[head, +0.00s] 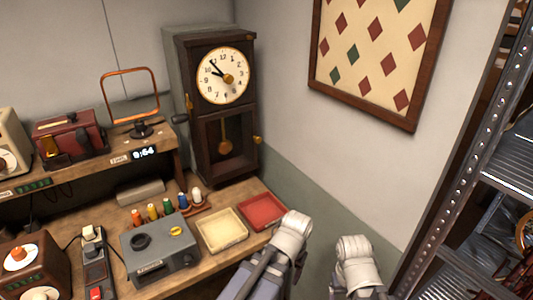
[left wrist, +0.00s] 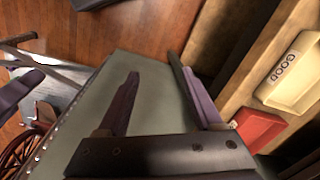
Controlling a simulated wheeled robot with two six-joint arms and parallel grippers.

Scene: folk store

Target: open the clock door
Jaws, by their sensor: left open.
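The clock (head: 215,100) is a tall dark wooden case standing at the back of the bench against the corner. It has a round white dial (head: 223,76) above and a lower door (head: 224,145) showing a pendulum (head: 225,135) inside. The door looks closed. A small brass knob (head: 257,140) shows at the case's right edge. My left gripper (left wrist: 155,68) is open and empty in the left wrist view, well away from the clock. In the head view both my arms show at the bottom; their gripper fingers are hidden.
A cream tray (head: 221,245) and a red tray (head: 281,203) lie on the bench before the clock. Spools (head: 167,208) and a grey box (head: 160,262) stand left of them. A metal shelf rack (head: 440,170) is at right. A framed panel (head: 318,80) hangs on the wall.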

